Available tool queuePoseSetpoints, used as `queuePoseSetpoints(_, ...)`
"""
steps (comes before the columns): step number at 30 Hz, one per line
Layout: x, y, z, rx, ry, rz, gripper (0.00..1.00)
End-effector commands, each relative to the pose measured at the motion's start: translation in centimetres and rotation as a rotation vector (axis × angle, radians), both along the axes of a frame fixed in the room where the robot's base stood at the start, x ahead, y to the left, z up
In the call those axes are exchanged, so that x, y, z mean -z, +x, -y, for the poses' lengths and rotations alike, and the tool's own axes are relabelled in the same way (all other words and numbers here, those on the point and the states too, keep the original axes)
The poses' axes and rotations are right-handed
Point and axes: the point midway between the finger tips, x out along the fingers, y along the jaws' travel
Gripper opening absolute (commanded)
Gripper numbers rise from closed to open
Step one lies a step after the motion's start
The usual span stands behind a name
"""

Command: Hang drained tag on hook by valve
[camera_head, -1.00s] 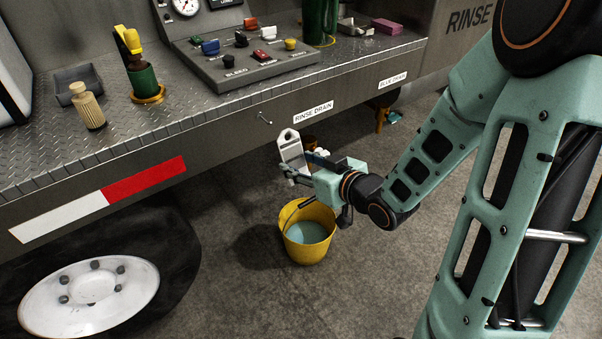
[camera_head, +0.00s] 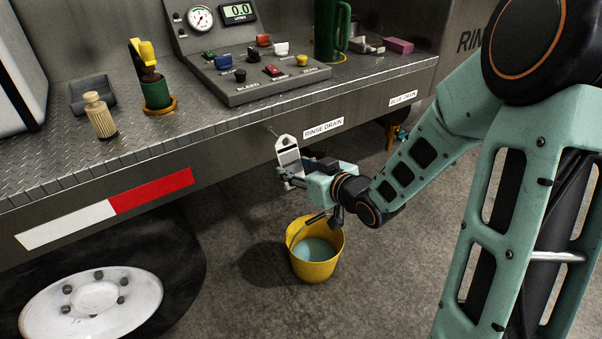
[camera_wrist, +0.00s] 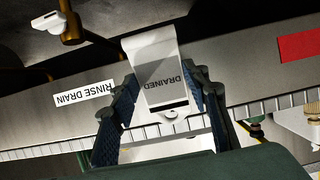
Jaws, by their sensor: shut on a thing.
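My gripper (camera_head: 291,178) is shut on the white drained tag (camera_head: 287,155) and holds it upright, hole end up. The tag, lettered DRAINED, also shows in the wrist view (camera_wrist: 165,72) between the two fingers (camera_wrist: 167,98), where the picture is upside down. The hook (camera_head: 271,131) is a thin peg on the truck's side panel, left of the RINSE DRAIN label (camera_head: 323,129). The tag's top hole is just right of and slightly below the hook in the head view; I cannot tell the gap in depth.
The deck edge (camera_head: 215,140) runs above the hook. A yellow bucket (camera_head: 318,268) with bluish liquid stands on the floor below my gripper. The BLUE DRAIN label (camera_head: 403,98) and its valve (camera_head: 390,133) are to the right. A wheel (camera_head: 92,303) is at lower left.

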Motion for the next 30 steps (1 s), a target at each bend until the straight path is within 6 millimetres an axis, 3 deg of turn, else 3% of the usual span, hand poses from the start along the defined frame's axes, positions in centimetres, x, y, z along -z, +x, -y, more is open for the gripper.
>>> queuePoseSetpoints(18, 0.6, 3.0, -2.1, -0.001, 0.001, -0.001, 0.2)
queuePoseSetpoints(30, 1.0, 3.7, -2.6, -0.001, 0.001, 0.001, 0.2)
